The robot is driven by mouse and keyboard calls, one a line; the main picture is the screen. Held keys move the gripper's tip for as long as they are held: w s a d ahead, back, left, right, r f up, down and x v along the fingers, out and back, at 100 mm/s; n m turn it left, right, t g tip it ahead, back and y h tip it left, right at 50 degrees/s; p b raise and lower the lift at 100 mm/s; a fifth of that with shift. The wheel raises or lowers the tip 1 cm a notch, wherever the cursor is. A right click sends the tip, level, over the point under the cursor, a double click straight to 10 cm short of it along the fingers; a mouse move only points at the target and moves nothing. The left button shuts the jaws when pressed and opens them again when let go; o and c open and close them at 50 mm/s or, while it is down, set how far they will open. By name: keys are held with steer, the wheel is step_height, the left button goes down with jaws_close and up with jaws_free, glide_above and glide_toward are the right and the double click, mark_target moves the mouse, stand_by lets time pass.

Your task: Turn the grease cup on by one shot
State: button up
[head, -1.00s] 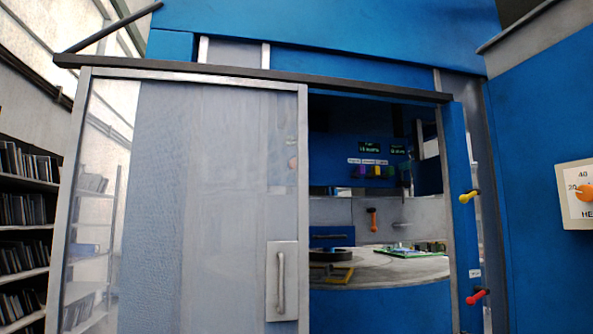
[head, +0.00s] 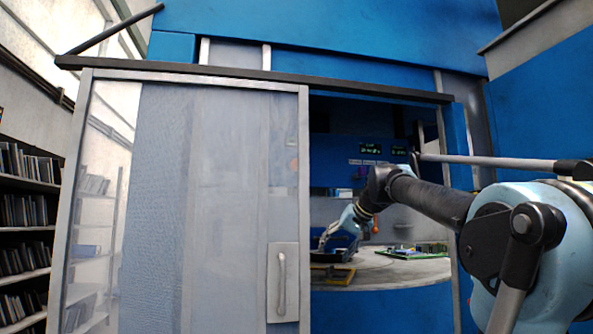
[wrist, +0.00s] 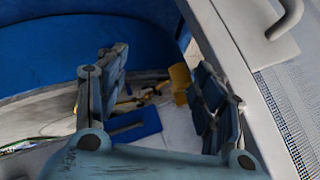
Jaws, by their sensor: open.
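My gripper (head: 327,236) reaches through the open doorway of the blue machine, above the left part of the round table. It also shows in the wrist view (wrist: 155,88), with its two fingers spread apart and nothing held between them. A small yellow cup-like piece (wrist: 180,78) shows beyond the fingers, close to the right finger and nearer the door side. I cannot tell for sure whether it is the grease cup, or whether a finger touches it. A blue plate (wrist: 136,126) with a dark bar lies below, between the fingers.
The sliding door (head: 210,200) with its handle (head: 281,283) covers the left of the opening, and its edge is close to my gripper in the wrist view. A green circuit board (head: 425,249) lies on the round table (head: 390,272). An orange handle (head: 375,225) hangs behind.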

steer(key=w+a+r+m+t+y, duration=0.15)
steer(key=w+r, duration=0.35)
steer(key=r, duration=0.7)
steer(key=w+a+r+m+t, duration=0.15)
steer(key=w+r, duration=0.35)
steer(key=r, duration=0.7)
steer(key=w+a+r+m+t+y, duration=0.1)
steer(key=w+a+r+t, duration=0.2)
steer(key=r, duration=1)
steer(key=shift+g, duration=0.3)
steer(key=x, duration=1.1)
steer(key=d+x, duration=0.1)
steer(key=x, duration=0.5)
steer(key=shift+w+d, duration=0.1)
steer(key=shift+w, duration=0.25)
steer(key=shift+y, duration=0.25)
steer(key=c, duration=1)
